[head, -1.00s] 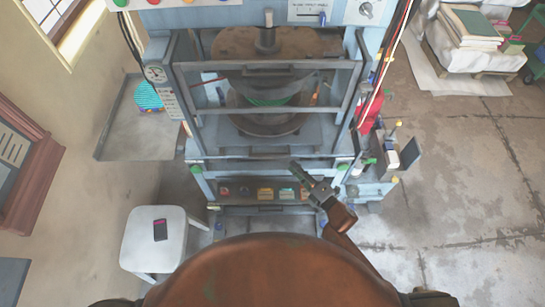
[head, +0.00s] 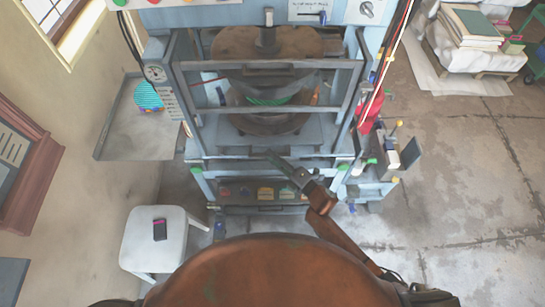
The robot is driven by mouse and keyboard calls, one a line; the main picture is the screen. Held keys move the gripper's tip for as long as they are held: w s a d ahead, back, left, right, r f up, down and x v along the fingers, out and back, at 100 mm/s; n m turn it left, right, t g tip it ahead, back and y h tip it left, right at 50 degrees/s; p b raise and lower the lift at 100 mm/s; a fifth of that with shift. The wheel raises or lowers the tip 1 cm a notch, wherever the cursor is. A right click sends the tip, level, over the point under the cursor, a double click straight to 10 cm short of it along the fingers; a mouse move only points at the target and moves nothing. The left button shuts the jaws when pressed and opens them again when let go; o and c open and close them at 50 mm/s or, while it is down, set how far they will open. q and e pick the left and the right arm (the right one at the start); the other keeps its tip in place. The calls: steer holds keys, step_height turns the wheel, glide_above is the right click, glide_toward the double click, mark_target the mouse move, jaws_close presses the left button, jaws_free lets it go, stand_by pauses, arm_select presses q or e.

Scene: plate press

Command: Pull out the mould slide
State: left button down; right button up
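The blue press stands ahead of me, with a round upper platen (head: 235,42) and a lower round mould (head: 250,123) behind a barred guard (head: 205,66). The mould seems to rest on a flat grey slide (head: 225,138) low in the press, partly behind the guard. The slide looks pushed in. My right gripper (head: 269,154) reaches up and left, its tips over the slide's front edge. It covers part of that edge, and I cannot tell whether it touches. Its fingers overlap in this view, so their opening is unclear. My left gripper is out of view.
Below the slide is an open drawer or shelf (head: 228,209) with several small coloured things. A side bracket (head: 370,188) with tools and a dark panel (head: 411,153) stands to the right. A white stool (head: 178,225) is at left.

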steer(key=shift+c, duration=0.5)
jaws_close()
steer(key=shift+s, duration=0.1)
